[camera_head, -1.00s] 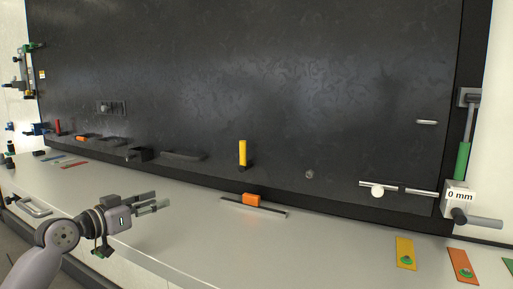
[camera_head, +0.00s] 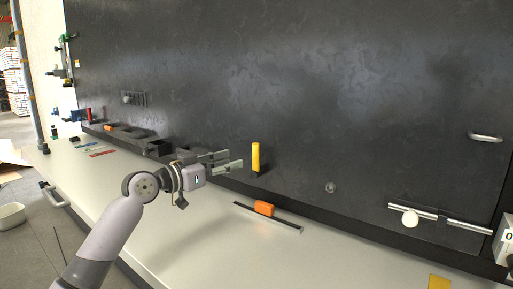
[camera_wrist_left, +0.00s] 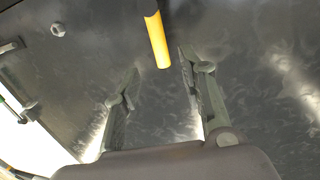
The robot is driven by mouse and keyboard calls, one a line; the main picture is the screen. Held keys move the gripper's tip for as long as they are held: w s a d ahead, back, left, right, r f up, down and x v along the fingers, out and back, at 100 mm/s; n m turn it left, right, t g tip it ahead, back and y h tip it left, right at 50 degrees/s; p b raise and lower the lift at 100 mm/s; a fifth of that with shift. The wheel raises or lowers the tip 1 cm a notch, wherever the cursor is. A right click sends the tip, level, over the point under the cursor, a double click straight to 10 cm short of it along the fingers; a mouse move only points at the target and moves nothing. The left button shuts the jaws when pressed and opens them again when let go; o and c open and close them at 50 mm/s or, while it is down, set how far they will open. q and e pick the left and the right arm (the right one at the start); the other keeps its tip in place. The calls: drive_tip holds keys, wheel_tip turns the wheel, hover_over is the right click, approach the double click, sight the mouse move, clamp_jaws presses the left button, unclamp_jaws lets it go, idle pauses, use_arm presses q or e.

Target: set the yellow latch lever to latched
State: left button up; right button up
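The yellow latch lever (camera_head: 255,157) stands upright on the dark panel, on a small black base. In the left wrist view the yellow lever (camera_wrist_left: 157,40) shows at the top, ahead of and between the fingertips. My left gripper (camera_head: 232,160) is open and empty, just to the left of the lever in the head view and apart from it. The two spread fingers (camera_wrist_left: 158,68) show in the left wrist view with nothing between them. My right gripper is not in view.
An orange block (camera_head: 264,208) sits on a dark rail on the light bench below the lever. A round knob (camera_head: 331,187) is on the panel to the right. The bench (camera_head: 200,235) in front is mostly clear.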

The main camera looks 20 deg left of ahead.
sight(253, 154)
use_arm(q)
drive_tip(key=p+x, duration=0.3)
drive_tip(key=x, duration=0.6)
drive_tip(key=shift+w+d, duration=0.1)
drive_tip(key=shift+w, duration=0.05)
drive_tip(key=shift+w+d, duration=0.25)
drive_tip(key=shift+w, duration=0.1)
clamp_jaws()
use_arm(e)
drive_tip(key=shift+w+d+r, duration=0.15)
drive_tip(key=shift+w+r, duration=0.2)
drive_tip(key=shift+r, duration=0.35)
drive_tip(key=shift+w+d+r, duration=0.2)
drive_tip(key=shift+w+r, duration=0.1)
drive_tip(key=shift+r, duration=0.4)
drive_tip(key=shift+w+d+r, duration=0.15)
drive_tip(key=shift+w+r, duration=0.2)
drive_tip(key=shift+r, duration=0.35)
